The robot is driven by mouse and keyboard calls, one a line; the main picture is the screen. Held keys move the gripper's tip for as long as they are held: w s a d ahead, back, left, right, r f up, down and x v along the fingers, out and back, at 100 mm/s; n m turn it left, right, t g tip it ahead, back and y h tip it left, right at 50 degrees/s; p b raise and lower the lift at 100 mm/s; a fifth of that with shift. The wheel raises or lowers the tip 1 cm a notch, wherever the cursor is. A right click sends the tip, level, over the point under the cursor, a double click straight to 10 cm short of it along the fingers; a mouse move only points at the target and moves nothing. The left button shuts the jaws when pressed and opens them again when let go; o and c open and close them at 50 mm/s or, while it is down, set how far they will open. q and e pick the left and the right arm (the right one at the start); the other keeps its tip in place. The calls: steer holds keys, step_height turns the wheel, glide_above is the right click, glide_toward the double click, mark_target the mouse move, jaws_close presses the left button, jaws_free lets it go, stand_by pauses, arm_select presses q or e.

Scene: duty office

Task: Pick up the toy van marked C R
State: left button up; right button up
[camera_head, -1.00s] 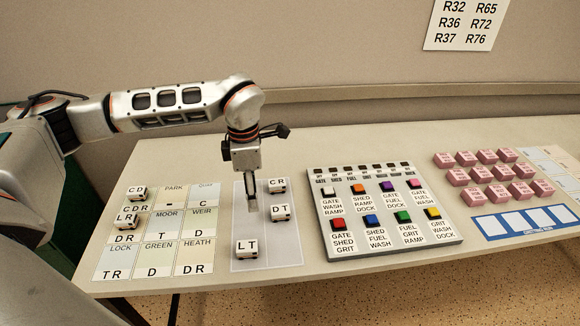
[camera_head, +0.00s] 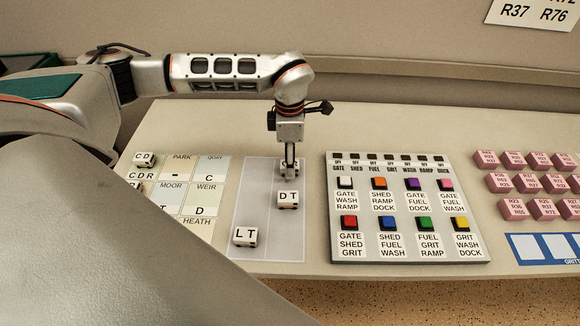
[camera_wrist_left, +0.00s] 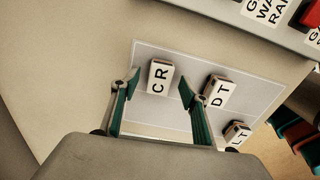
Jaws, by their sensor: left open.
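The toy van marked C R (camera_wrist_left: 160,77) is a small white block with black letters, on the grey mat (camera_wrist_left: 146,125). In the wrist view it lies between the spread fingertips of my left gripper (camera_wrist_left: 158,86), which is open and seems not to touch it. In the head view the left gripper (camera_head: 290,168) is over the van and hides most of it. The van marked D T (camera_head: 288,199) stands just in front of it. The van marked L T (camera_head: 244,236) is at the mat's front left. My right gripper is not in view.
Right of the mat is a sloped button panel (camera_head: 337,244). Pink blocks (camera_head: 498,183) stand further right. A large grey surface covers the head view's lower left.

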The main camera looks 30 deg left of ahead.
arm_select(q)
steer(key=shift+f, duration=0.85)
steer(key=shift+c, duration=0.3)
steer(key=c, duration=1.1)
